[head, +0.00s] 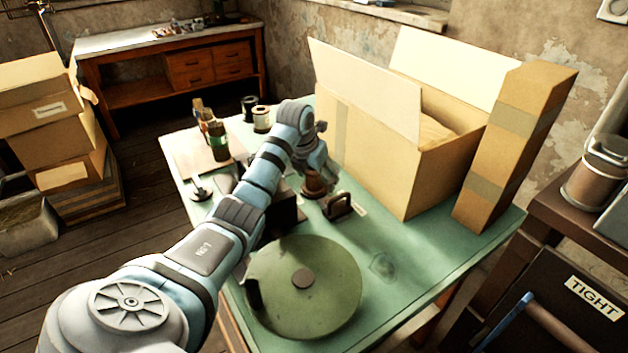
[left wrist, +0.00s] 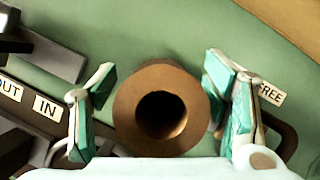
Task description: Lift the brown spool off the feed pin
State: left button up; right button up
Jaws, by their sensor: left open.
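The brown spool (head: 313,188) stands on the green table below my left gripper (head: 318,172). In the left wrist view the spool (left wrist: 126,106) is seen from above as a brown ring with a dark round hole. My left gripper (left wrist: 162,108) is open, with one green-padded finger on each side of the spool. Gaps show between the pads and the spool's rim. The feed pin cannot be made out; the hole is dark inside. My right gripper is in neither view.
A dark bracket (head: 338,205) stands just right of the spool, by the FREE label (left wrist: 270,93). A round green disc (head: 325,290) lies in front. A big open carton (head: 375,150) stands behind right.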

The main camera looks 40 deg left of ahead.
pick_arm(q)
jog(key=shift+r, duration=0.1)
jog(key=c, duration=1.3)
jog(key=shift+r, duration=0.1)
